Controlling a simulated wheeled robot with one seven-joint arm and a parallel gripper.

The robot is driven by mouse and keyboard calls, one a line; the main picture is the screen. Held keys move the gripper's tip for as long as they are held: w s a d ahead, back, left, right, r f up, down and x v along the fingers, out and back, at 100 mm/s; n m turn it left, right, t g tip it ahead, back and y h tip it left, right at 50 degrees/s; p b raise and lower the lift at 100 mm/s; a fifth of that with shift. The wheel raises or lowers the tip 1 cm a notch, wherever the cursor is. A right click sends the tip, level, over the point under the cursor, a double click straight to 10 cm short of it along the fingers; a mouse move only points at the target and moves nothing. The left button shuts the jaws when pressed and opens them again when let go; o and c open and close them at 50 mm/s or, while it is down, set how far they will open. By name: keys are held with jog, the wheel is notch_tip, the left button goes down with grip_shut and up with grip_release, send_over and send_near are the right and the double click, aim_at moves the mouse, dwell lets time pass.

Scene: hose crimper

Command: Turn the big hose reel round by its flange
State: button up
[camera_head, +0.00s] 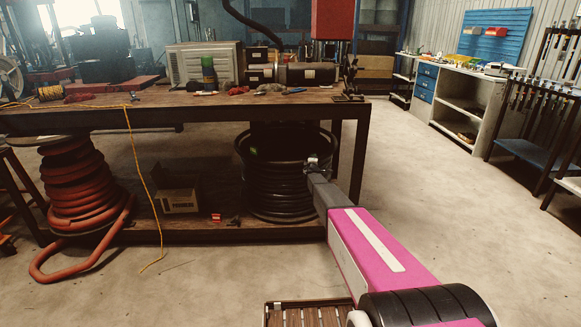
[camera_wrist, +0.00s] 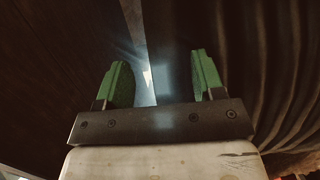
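The big hose reel (camera_head: 283,192) is a black ribbed coil standing on the shelf under the workbench. Its wide flange (camera_head: 243,150) is at the top, partly hidden by the bench edge and in shadow. My gripper (camera_head: 312,160) is at the right side of the flange. In the wrist view my gripper (camera_wrist: 163,82) has two green fingers standing apart. A dark upright band, which looks like the flange edge (camera_wrist: 170,35), shows between or just beyond them. Ribbed hose (camera_wrist: 275,60) fills the right side. I cannot tell whether either finger touches the flange.
The workbench top (camera_head: 190,100) hangs over the reel, and a bench leg (camera_head: 360,150) stands close to the right of my gripper. An orange hose stack (camera_head: 75,185) and a cardboard box (camera_head: 178,198) are to the left. Floor is clear on the right.

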jog(key=shift+w+a+f+y, duration=0.15)
jog(key=shift+w+a, duration=0.25)
jog(key=shift+w, duration=0.2)
jog(key=shift+w+a+r+y, duration=0.1)
jog(key=shift+w+a+y, duration=0.05)
jog(key=shift+w+a, duration=0.35)
jog(key=s+d, duration=0.4)
jog(key=s, duration=0.5)
jog(key=shift+d+f, duration=0.3)
jog(key=shift+d, duration=0.05)
jog(key=shift+s, duration=0.1)
